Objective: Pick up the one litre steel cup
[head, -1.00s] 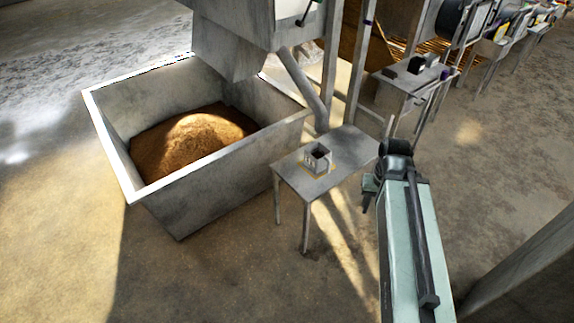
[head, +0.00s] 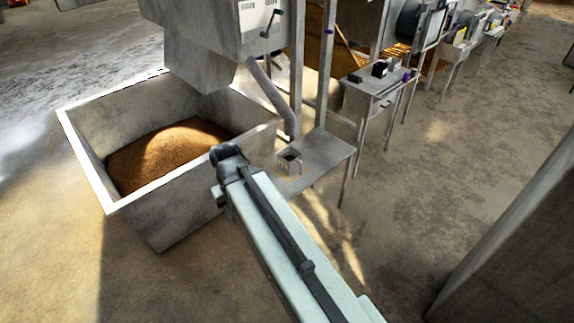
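The steel cup (head: 290,162) is a small, boxy grey vessel with a dark opening. It stands upright on a small grey table (head: 325,150) beside the large bin. My arm reaches up from the bottom of the head view, and my gripper (head: 222,198) is at its far end, left of the cup and in front of the bin's side. The gripper is apart from the cup in the picture. Its fingers are small and dark, and I cannot tell whether they are open or shut. My arm hides the table's near left part.
A large grey bin (head: 88,172) holding a heap of brown grain (head: 165,155) stands at the left. A grey machine with a chute (head: 270,95) rises behind the table. Another small table (head: 370,98) stands farther back. A thick grey post (head: 510,240) is at the right. The floor between is clear.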

